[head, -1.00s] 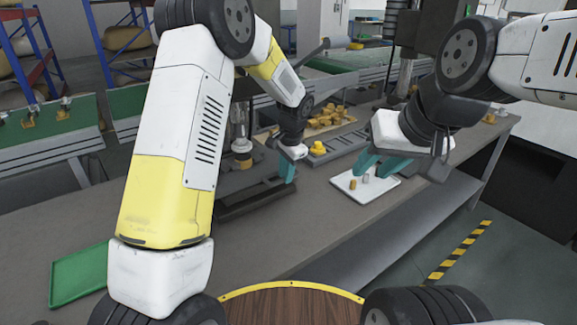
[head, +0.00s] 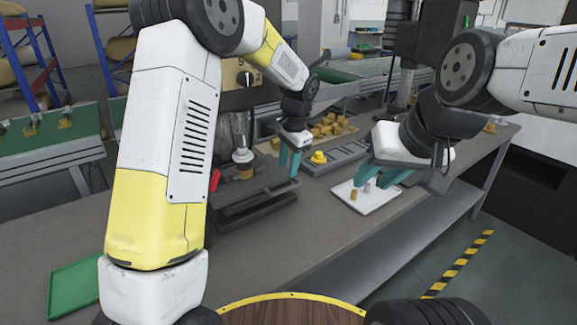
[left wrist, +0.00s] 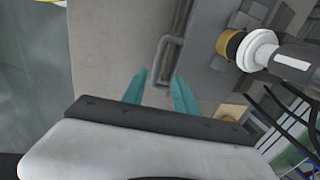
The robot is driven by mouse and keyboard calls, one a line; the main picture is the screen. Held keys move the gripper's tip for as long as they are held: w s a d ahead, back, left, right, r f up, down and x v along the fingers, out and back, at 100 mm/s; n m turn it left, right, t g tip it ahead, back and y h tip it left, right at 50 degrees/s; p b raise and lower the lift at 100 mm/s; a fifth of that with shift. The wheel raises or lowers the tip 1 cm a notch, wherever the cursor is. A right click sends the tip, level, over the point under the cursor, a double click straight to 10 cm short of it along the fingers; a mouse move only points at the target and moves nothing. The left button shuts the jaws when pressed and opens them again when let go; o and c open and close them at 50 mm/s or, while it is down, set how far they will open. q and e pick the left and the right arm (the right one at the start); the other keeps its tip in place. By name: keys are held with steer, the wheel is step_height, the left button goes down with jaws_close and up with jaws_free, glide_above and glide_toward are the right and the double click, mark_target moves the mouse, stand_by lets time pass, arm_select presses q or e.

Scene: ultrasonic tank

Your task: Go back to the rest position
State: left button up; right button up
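My left gripper (head: 290,162) hangs with its teal fingers pointing down, above the bench between the bench machine and the grey compartment tray. In the left wrist view its fingers (left wrist: 159,92) are apart with nothing between them. My right gripper (head: 378,173) is above the white tray (head: 378,203). Its teal fingers are spread and no object shows between them. A small brass piece (head: 354,194) and a small grey piece (head: 367,187) stand on the white tray, below the right fingers.
The bench machine (head: 240,195) with a dark base stands left of my left gripper; its white and brass cylinder (left wrist: 258,50) shows in the left wrist view. A grey compartment tray (head: 345,156) and yellow parts lie behind. A green tray (head: 75,290) is at the left front. The bench front is clear.

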arm_select(q)
steer(key=shift+r, duration=0.15)
steer(key=s+a+r+n+h, duration=0.1)
steer(key=s+a+r+n, duration=0.1)
steer(key=s+a+r, duration=0.5)
steer(key=s+a+r+n+t+h, duration=0.1)
steer(key=s+a+r+n+t, duration=0.1)
steer(key=s, duration=0.8)
steer(key=s+a+r+n+t+h, duration=0.1)
steer(key=s+r+n, duration=0.4)
steer(key=s, duration=0.6)
steer(key=a+n+t, duration=0.1)
steer(key=a, duration=0.1)
steer(key=shift+s+a, duration=0.3)
steer(key=shift+a, duration=0.1)
